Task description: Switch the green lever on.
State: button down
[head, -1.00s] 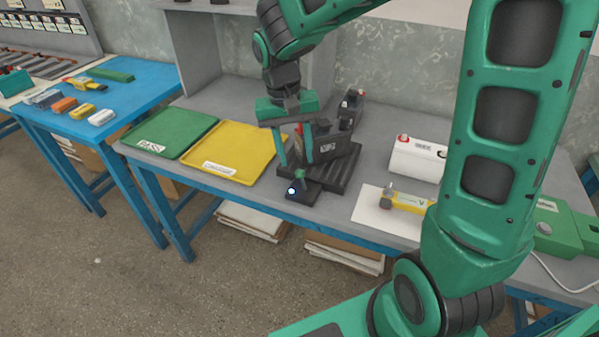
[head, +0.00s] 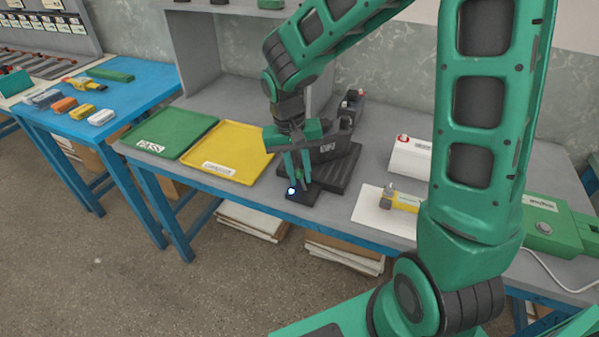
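The green lever (head: 299,184) stands on a small black box (head: 307,195) at the front edge of the grey workbench. Its handle is mostly hidden by my fingers. A round light on the box glows pale blue. My gripper (head: 297,178) points down right over the lever, its fingertips level with the handle. The two green fingers show a gap between them. I cannot tell whether either finger touches the lever.
A black ribbed stand with a dark battery (head: 328,147) is just behind the box. A yellow tray (head: 232,155) and a green tray (head: 172,136) lie to the left. A white box (head: 409,157) and a yellow device on a white sheet (head: 372,208) are to the right.

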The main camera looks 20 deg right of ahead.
jog(key=shift+w+a+f+g+h, duration=0.15)
jog(key=shift+w+a+g+h, duration=0.1)
jog(key=shift+g+h, duration=0.25)
jog(key=shift+w+a+f+g+h, duration=0.1)
jog(key=shift+w+a+g+h, duration=0.1)
jog(key=shift+g+h, duration=0.25)
jog(key=c, duration=1.5)
grip_release()
jog(key=shift+c, duration=0.2)
jog(key=v, duration=1)
jog(key=shift+w+r, duration=0.15)
jog(key=shift+r, duration=0.2)
